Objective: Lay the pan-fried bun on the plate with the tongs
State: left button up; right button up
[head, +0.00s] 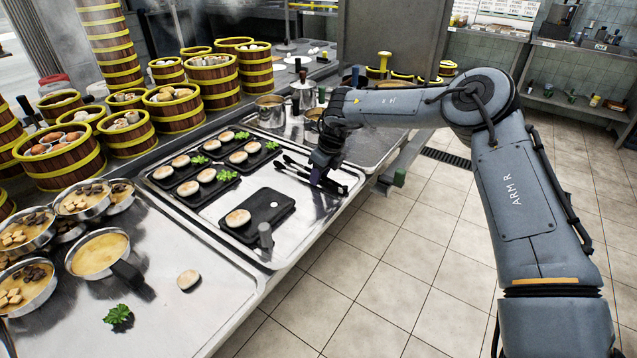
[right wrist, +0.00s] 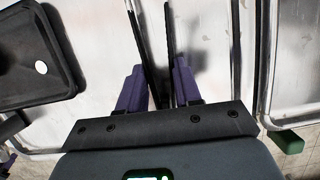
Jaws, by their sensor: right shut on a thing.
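My right gripper (head: 325,168) is shut on the black tongs (head: 296,167), which lie low over the metal counter. In the right wrist view its purple fingers (right wrist: 158,88) flank the two dark tong arms (right wrist: 168,50). The tong arms are apart. A dark rectangular plate or pan (head: 272,207) lies left of the gripper with one browned bun (head: 238,218) on it; its corner also shows in the right wrist view (right wrist: 30,85). Another browned bun (head: 188,280) lies alone on the front counter. My left gripper is out of view.
Dark plates with several buns and green garnish stand behind the single-bun plate. Bamboo steamers (head: 212,80) crowd the back left. Metal bowls and a pan of yellow batter (head: 100,252) stand at the front left. A green leaf (head: 117,315) lies near the front edge.

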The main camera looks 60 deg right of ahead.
grip_shut()
notch_tip(320, 180, up, 8)
jog(key=p, duration=0.6)
